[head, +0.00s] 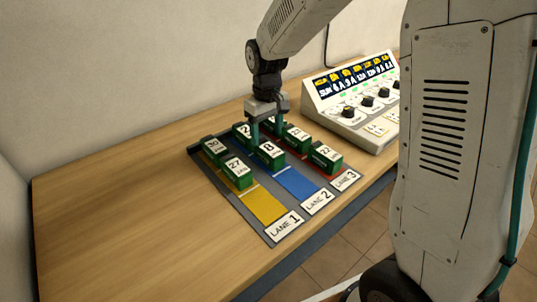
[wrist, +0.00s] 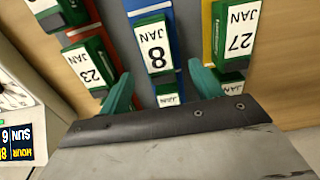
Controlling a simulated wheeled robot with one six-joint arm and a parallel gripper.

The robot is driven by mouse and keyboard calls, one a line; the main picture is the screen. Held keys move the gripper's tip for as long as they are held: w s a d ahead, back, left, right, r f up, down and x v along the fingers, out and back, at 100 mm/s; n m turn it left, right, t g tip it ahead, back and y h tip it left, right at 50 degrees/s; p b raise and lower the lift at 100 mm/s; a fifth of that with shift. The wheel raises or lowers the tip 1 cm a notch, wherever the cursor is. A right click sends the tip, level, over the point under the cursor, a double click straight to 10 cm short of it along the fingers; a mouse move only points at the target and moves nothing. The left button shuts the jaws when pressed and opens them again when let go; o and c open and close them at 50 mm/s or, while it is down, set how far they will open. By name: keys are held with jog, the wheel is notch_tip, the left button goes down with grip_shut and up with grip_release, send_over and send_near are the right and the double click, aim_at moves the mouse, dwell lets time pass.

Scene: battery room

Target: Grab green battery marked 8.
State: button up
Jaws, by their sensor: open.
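The green battery marked 8 (head: 269,154) sits on the blue strip of lane 2, at the front of that lane. In the wrist view the battery marked 8 (wrist: 155,47) lies upside down in the picture, ahead of the fingers. My gripper (head: 267,128) is over lane 2, pointing down, with its fingers at the far end of the battery marked 8. In the wrist view my gripper (wrist: 160,90) shows two green fingers spread apart, with another JAN battery (wrist: 168,99) partly visible between them. Nothing is clearly held.
Green batteries marked 27 (head: 237,172) and 30 (head: 213,148) stand in yellow lane 1. Batteries marked 22 (head: 326,155) and 23 (wrist: 90,66) are in red lane 3. A control console (head: 352,98) stands behind right. The table's left side is clear.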

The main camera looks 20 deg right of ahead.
aim_at(269, 147)
jog(key=f, duration=0.7)
jog(key=shift+s+d+f, duration=0.2)
jog(key=shift+f, duration=0.15)
grip_shut()
